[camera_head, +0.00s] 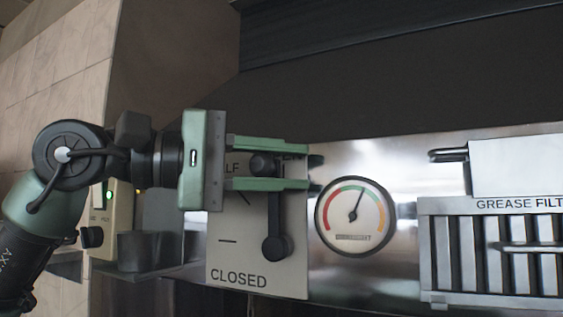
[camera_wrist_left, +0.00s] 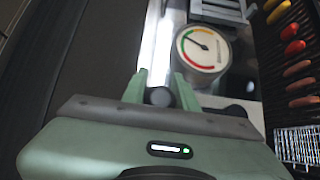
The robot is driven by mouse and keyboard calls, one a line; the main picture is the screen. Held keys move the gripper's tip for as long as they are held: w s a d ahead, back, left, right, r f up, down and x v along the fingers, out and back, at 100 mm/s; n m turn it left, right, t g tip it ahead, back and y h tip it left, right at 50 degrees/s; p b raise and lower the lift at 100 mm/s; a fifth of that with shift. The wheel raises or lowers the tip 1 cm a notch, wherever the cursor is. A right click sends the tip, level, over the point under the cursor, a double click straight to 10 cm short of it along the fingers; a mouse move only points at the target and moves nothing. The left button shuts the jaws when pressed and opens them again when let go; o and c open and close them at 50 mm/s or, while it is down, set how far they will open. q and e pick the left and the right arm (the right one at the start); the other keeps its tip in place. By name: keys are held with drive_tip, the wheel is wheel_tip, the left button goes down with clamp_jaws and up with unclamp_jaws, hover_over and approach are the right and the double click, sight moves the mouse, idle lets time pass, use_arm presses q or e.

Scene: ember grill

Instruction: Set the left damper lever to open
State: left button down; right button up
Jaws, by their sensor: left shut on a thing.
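The left damper lever is black, on a pale plate (camera_head: 235,262) marked CLOSED at the bottom. Higher labels, seemingly HALF and OPEN, are partly hidden by my gripper. The lever's round lower end (camera_head: 275,248) shows below my fingers, and its arm runs up behind them. My left gripper (camera_head: 300,167) comes in from the left, shut on the lever's dark knob (camera_head: 262,165). In the left wrist view the knob (camera_wrist_left: 160,97) sits between the two green fingers. The lever points roughly upward, near the OPEN label. My right gripper is not in view.
A round gauge (camera_head: 353,218) is just right of the plate; it also shows in the left wrist view (camera_wrist_left: 202,50). A grease filter panel (camera_head: 500,255) with handles is farther right. A beige control box (camera_head: 112,220) with a green light stands left of the plate.

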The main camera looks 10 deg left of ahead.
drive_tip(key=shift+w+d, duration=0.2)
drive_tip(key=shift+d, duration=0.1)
use_arm(q)
drive_tip(key=c, duration=1.1)
unclamp_jaws()
drive_tip(key=shift+d, duration=0.2)
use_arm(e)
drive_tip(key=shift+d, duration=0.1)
